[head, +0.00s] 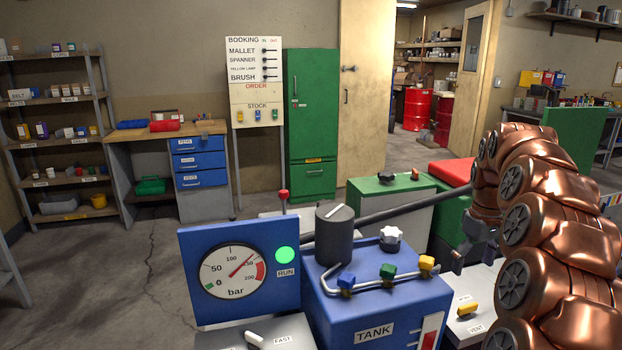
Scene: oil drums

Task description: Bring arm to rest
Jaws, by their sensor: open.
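My copper-coloured arm (545,220) arches up along the right side of the head view and bends down at its far end. My gripper (473,257) is grey, small in the picture and partly hidden by the arm. It points downward, open, just right of the blue tank unit (362,305), over a pale surface. I see nothing held between its fingers.
A pressure gauge (234,271) on a blue panel and a dark cylinder (334,235) stand in front. A green cabinet (390,207) is behind the tank. Open floor (110,280) lies at left. Red drums (418,108) stand through the doorway.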

